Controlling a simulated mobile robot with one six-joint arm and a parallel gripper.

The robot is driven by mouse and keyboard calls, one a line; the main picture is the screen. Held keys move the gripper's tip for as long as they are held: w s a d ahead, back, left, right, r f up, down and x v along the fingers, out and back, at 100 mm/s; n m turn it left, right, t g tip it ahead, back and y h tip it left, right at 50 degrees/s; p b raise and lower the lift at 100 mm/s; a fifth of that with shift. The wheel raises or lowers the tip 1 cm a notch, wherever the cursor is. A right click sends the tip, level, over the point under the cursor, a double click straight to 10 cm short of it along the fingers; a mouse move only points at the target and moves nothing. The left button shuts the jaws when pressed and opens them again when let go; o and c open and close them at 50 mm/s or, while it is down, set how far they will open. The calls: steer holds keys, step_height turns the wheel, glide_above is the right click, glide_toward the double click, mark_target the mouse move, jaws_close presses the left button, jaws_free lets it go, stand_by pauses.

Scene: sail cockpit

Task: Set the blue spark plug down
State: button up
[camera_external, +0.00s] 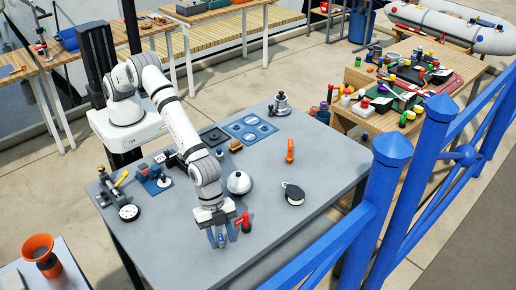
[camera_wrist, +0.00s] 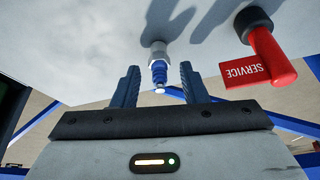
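The blue spark plug (camera_wrist: 159,72) has a grey metal end and a blue ribbed body with a pale tip. In the wrist view its metal end meets the grey table and it looks upright. My gripper (camera_wrist: 158,84) is open, one dark blue finger on each side of the plug, with a visible gap on both sides. In the external view my gripper (camera_external: 221,236) points down at the table's near edge, and the small spark plug (camera_external: 221,241) shows between its fingers.
A red SERVICE handle (camera_wrist: 262,58) stands close right of the plug; it also shows in the external view (camera_external: 244,222). A white round vessel (camera_external: 239,183), a black-and-white disc (camera_external: 293,194) and an orange object (camera_external: 290,151) stand farther back.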

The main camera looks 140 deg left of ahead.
steer(key=s+a+r+b, duration=0.2)
steer(key=s+a+r, duration=0.1)
steer(key=s+r, duration=1.4)
steer(key=s+a+r+n, duration=0.1)
steer(key=s+a, duration=0.1)
steer(key=s, duration=1.5)
steer(key=s+a+r+n+g+y, duration=0.1)
steer(key=s+r+n, duration=0.1)
steer(key=s, duration=1.5)
steer(key=shift+s+a, duration=0.2)
steer(key=shift+a, duration=0.15)
